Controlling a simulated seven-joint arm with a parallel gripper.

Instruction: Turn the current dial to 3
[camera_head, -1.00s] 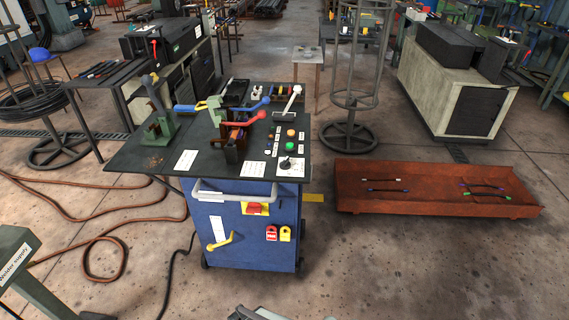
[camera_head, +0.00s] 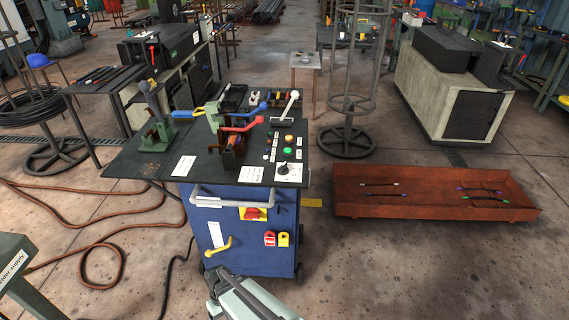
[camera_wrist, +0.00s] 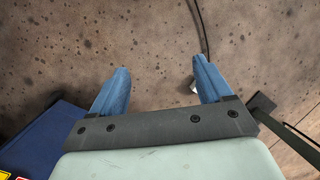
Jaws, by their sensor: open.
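The current dial (camera_head: 284,169) is a small dark knob on a white scale plate at the front right corner of the dark bench top. Its pointer and numbers are too small to read. My arm's grey end shows at the bottom middle of the head view, in front of the blue cabinet and below the dial; its fingers cannot be made out there. In the wrist view my gripper (camera_wrist: 158,90) has two blue fingers spread apart with nothing between them, over the spotted concrete floor. The dial is not in the wrist view.
The bench top (camera_head: 140,165) also carries push buttons (camera_head: 288,145), a white-knobbed lever (camera_head: 289,106), and red-handled (camera_head: 243,125) and blue-handled clamps. A grey rail (camera_head: 235,202) crosses the blue cabinet (camera_head: 235,240) front. A rust-red tray (camera_head: 430,200) lies on the floor at right.

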